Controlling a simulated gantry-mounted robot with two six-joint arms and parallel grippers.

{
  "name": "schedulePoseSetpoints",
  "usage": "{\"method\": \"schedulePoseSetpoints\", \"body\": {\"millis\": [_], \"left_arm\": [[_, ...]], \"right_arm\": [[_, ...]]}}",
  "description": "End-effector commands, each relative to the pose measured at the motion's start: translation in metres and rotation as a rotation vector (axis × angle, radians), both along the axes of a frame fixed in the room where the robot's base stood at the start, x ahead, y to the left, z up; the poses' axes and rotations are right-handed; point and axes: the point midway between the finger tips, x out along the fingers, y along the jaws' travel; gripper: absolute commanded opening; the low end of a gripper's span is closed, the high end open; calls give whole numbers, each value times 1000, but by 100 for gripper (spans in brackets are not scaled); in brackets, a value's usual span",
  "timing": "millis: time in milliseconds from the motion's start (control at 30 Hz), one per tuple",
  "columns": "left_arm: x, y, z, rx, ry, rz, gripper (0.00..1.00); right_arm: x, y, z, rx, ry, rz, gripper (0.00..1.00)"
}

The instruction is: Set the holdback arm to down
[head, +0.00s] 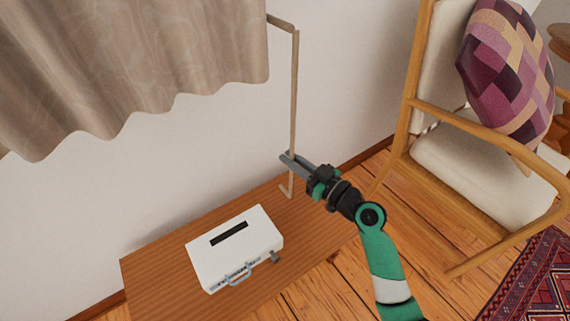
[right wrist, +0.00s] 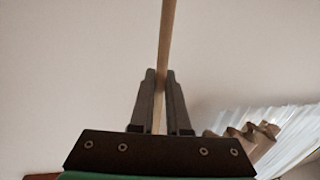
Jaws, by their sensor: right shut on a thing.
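The holdback arm (head: 294,95) is a thin, pale wooden rod that hangs upright in front of the wall, right of the curtain. A short piece at its top (head: 280,22) runs to the left behind or beside the curtain's edge, and its lower end has a small hook (head: 286,190) just above the wooden bench. My right gripper (head: 288,160) is shut on the rod a little above this hook. In the right wrist view the rod (right wrist: 167,35) runs up from between the two fingers (right wrist: 160,100). My left gripper is not in view.
A beige curtain (head: 150,60) hangs at the upper left. A white case (head: 240,255) with a handle lies on the wooden bench (head: 150,270). A wooden armchair (head: 490,180) with a patterned cushion (head: 505,75) stands at the right, near a red rug (head: 540,280).

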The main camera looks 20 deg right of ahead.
Motion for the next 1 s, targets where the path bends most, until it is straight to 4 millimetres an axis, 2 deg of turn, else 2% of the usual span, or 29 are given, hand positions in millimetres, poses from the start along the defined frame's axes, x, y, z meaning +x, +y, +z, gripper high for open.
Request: {"method": "schedulePoseSetpoints", "body": {"millis": [467,500,633,1000], "left_arm": [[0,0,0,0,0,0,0],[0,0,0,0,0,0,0],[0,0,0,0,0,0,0],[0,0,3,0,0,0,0]], "right_arm": [[1,-5,3,-13,-8,-4,0],[1,-5,3,-13,-8,-4,21],[1,-5,2,-13,-6,-3,45],[-4,-6,2,-12,-2,-1,45]]}}
